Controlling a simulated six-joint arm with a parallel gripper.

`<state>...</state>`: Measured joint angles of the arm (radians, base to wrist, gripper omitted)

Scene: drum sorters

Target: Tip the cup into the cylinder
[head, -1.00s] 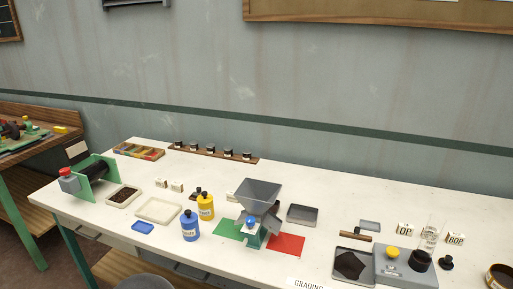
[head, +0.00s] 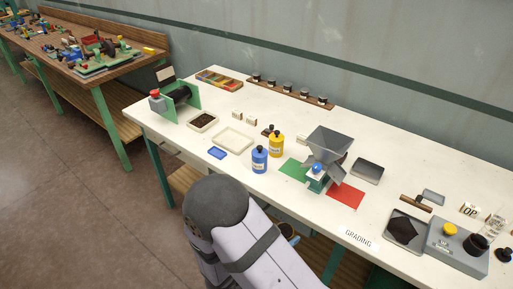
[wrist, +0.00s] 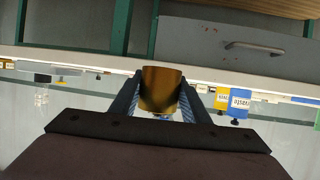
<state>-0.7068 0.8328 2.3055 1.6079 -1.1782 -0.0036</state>
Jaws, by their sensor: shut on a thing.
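In the wrist view, which looks upside down, my gripper (wrist: 159,98) is shut on a plain brass-coloured cup (wrist: 162,82), one finger on each side. The cup's contents do not show. In the head view, my arm covers the front of the bench and its end is mostly hidden, with only a small blue and tan part showing past it. A clear glass cylinder (head: 495,226) stands upright at the right of the bench, behind the grey device. What looks like the same cylinder (wrist: 41,97) is small at the left of the wrist view, well apart from the cup.
The white bench (head: 395,180) holds a grey hopper (head: 327,143), a blue bottle (head: 260,159), a yellow bottle (head: 276,145) and a grey device (head: 455,250) with a yellow knob. A dark tray (head: 408,230) stands beside it. The drawer front (wrist: 250,60) is close in the wrist view.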

